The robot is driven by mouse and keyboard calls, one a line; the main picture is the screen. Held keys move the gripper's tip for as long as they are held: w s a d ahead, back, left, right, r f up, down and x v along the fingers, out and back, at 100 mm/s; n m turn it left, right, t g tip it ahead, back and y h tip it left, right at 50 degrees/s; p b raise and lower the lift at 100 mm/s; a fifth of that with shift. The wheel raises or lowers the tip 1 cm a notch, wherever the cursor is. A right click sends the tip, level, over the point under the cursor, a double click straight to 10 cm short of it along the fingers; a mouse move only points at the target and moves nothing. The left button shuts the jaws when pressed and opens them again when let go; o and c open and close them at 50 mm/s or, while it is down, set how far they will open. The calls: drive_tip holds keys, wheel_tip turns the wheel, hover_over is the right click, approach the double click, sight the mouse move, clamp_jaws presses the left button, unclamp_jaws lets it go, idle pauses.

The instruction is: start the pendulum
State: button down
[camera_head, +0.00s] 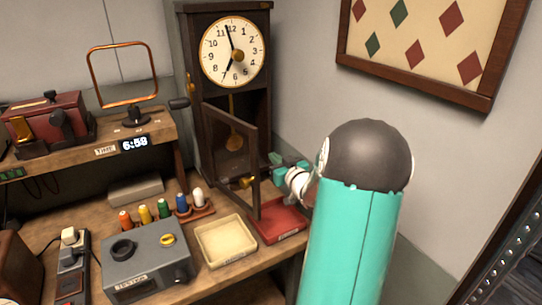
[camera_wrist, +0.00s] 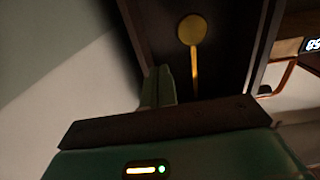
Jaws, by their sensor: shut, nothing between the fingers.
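The tall dark wooden clock (camera_head: 184,80) stands at the back with its narrow door (camera_head: 208,130) swung open towards me. Its brass pendulum (camera_head: 234,143) hangs inside the case, partly seen past the door frame. In the wrist view the pendulum's round bob (camera_wrist: 190,28) and rod (camera_wrist: 194,75) show upside down. My gripper (camera_head: 278,167) is shut and empty, to the right of the open door and the pendulum. In the wrist view its green finger (camera_wrist: 158,88) is near the case opening, apart from the bob.
A red tray (camera_head: 280,226) and a cream tray (camera_head: 225,242) lie below the door. Colored spools (camera_head: 163,209) and a grey tester box (camera_head: 146,254) are to the left. The right wall holds a framed diamond panel (camera_head: 414,47).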

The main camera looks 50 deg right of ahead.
drive_tip(key=shift+a+f+x, duration=0.1)
drive_tip(key=shift+a+x, duration=0.05)
drive_tip(key=shift+x, duration=3.55)
drive_tip(key=shift+a+f+x, duration=0.1)
drive_tip(key=shift+x, duration=3.65)
drive_tip(key=shift+w+a, duration=0.15)
drive_tip(key=shift+a, duration=0.05)
drive_tip(key=shift+w+a, duration=0.1)
drive_tip(key=shift+a, duration=0.25)
drive_tip(key=shift+a, duration=0.3)
